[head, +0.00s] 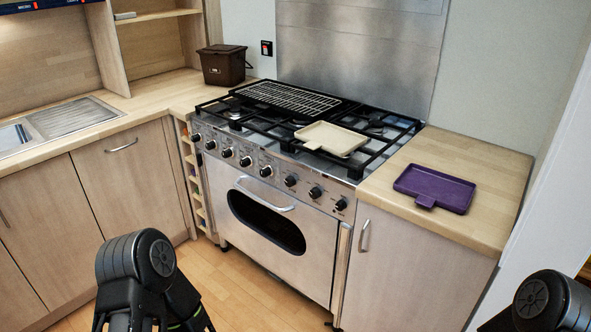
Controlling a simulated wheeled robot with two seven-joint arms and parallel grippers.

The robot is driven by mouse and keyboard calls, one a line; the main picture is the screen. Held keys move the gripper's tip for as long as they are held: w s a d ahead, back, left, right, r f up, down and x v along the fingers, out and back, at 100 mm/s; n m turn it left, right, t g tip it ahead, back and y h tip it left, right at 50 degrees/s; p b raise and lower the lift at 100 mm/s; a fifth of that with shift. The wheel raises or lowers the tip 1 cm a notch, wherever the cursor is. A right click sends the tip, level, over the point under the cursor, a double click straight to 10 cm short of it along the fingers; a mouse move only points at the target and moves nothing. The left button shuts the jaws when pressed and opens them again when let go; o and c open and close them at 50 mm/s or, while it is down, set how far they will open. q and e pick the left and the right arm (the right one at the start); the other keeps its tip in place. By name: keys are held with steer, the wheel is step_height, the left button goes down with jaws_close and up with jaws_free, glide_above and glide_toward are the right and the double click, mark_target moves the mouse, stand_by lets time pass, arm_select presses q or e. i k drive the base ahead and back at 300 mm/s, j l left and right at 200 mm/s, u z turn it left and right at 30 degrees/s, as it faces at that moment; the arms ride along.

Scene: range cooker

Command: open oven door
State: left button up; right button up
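The oven door (318,236) is the stainless steel front of the range cooker, below the row of black knobs. It looks shut, flush with the cooker front. It has a dark oval window (265,222) and a curved metal handle (262,196) along its upper part. Black joints of my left arm show at the lower left and of my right arm at the lower right corner, both in the foreground and apart from the door. Neither gripper's fingertips can be made out in the head view. Nothing touches the handle.
A beige tray (331,138) lies on the hob grates. A purple tray (434,188) lies on the right counter. A cupboard with a handle (364,236) adjoins the cooker's right side. A brown bin (223,65) stands behind left. Wooden floor (237,284) before the oven is clear.

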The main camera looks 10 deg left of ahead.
mark_target(312, 271)
steer(key=i+j+z, duration=0.35)
steer(key=j, duration=1)
steer(key=i+j+z, duration=0.2)
steer(key=j+z, duration=0.15)
steer(key=j, duration=1.05)
steer(key=j+z, duration=0.35)
steer(key=j, duration=1.1)
